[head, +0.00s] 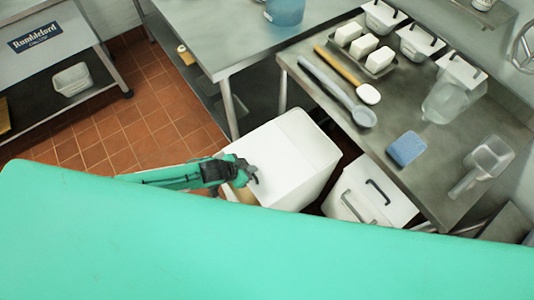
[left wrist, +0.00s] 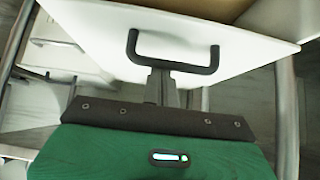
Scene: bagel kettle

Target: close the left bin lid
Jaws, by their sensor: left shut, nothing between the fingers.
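The left bin (head: 318,165) is a white box on the floor between the two steel tables. Its white top (head: 290,140) shows a seam across it, and a brown patch shows beside my gripper, partly hidden by my body. My left gripper (head: 252,174) is at the near left side of this bin. In the left wrist view a white lid panel (left wrist: 105,38) carries a dark U-shaped handle (left wrist: 172,65), with brown beyond its upper edge. The gripper's shut, empty fingers (left wrist: 162,85) are at the handle; contact is unclear. My right gripper is out of view.
A second white bin (head: 345,190) with dark handles stands to the right, partly under the steel table (head: 430,150). That table holds scoops, containers and a blue sponge (head: 406,148). Open tiled floor (head: 120,130) lies to the left. My teal body hides the foreground.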

